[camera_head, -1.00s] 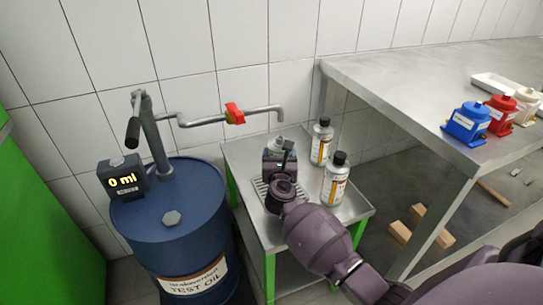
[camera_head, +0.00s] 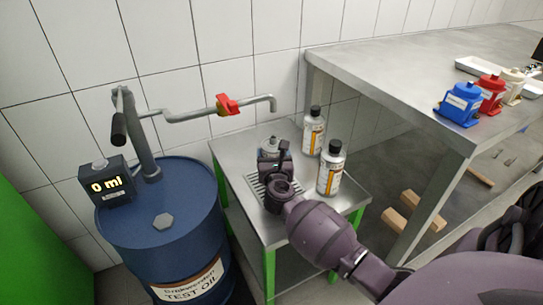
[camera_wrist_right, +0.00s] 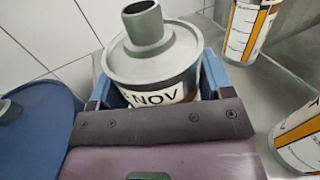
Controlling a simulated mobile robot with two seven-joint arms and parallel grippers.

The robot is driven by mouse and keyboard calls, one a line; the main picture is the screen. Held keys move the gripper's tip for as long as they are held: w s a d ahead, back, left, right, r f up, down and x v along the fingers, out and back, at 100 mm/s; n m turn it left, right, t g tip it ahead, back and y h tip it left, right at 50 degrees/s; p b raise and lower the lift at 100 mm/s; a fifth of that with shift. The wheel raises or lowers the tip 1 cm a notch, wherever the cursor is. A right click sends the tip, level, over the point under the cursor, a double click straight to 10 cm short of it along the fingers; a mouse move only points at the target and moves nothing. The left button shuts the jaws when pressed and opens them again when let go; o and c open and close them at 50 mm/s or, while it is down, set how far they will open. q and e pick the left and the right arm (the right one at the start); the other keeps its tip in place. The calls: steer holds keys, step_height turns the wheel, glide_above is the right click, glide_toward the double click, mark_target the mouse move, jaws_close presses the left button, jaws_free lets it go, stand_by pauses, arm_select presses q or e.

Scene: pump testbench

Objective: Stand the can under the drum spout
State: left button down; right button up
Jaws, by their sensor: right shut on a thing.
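The can (camera_head: 270,146) is grey with a short neck on top. In the right wrist view the can (camera_wrist_right: 155,60) shows a white label reading "NOV" and sits between the blue finger pads. My right gripper (camera_head: 275,160) is shut on it and hides most of it in the head view. The can is upright, over or on the slotted grate (camera_head: 257,185); whether its base touches is hidden. The drum spout (camera_head: 273,103) ends above the can, with a gap between. The blue drum (camera_head: 165,240) stands left. My left gripper is not in view.
Two labelled bottles with black caps, one farther back (camera_head: 313,132) and one nearer (camera_head: 330,170), stand just right of the can on the small steel table (camera_head: 232,150). The pipe has a red valve handle (camera_head: 227,104). A display (camera_head: 105,183) reads 0 ml.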

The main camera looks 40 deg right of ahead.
steer(key=o, duration=0.9)
steer(key=shift+f, duration=0.2)
steer(key=o, duration=0.5)
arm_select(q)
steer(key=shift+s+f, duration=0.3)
arm_select(e)
steer(key=shift+r, duration=0.1)
steer(key=shift+r, duration=0.2)
arm_select(q)
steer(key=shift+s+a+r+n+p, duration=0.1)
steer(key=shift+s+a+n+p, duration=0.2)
steer(key=shift+p, duration=0.5)
arm_select(e)
steer(key=v, duration=1.2)
steer(key=shift+f, duration=0.1)
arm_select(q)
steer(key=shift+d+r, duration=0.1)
